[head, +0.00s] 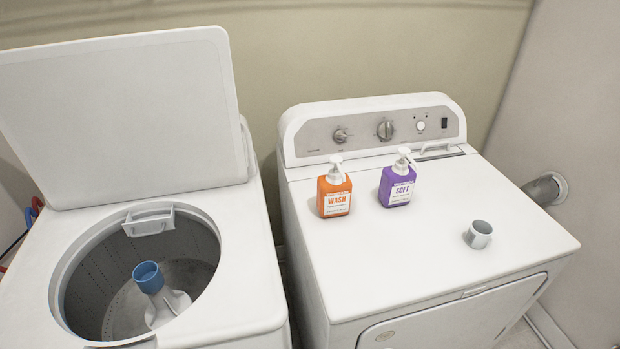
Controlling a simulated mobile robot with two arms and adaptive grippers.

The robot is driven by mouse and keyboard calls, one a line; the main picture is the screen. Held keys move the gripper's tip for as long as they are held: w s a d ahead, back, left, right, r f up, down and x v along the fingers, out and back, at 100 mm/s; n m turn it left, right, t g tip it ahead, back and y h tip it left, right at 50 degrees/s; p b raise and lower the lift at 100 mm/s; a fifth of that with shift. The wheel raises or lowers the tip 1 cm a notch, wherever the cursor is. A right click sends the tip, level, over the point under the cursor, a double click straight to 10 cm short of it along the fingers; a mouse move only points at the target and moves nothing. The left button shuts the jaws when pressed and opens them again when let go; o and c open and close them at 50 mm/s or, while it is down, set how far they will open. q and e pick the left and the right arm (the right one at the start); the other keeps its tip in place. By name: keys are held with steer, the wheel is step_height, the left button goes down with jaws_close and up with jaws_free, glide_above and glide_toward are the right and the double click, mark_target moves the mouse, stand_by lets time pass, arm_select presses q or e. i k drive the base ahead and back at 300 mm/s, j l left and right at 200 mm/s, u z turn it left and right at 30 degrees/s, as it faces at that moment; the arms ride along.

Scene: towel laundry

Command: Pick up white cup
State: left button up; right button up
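The white cup (476,240) stands on the right part of the dryer's white top (430,260), toward the front edge. It looks upright, with its open rim up and a grey-looking inside. Nothing touches it. Neither of my grippers shows in the head view.
An orange WASH pump bottle (334,192) and a purple SOFT pump bottle (397,185) stand left of the cup, farther back. The dryer's control panel (375,132) rises behind. At left, the washer's lid (125,120) is up; its drum shows a blue-topped agitator (149,277).

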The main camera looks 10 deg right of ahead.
mark_target(479, 234)
steer(key=k+z, duration=0.15)
steer(key=z, duration=1.15)
steer(key=i+l+u, duration=0.1)
steer(key=l, duration=0.15)
steer(key=i+l+u, duration=0.1)
steer(key=l, duration=0.15)
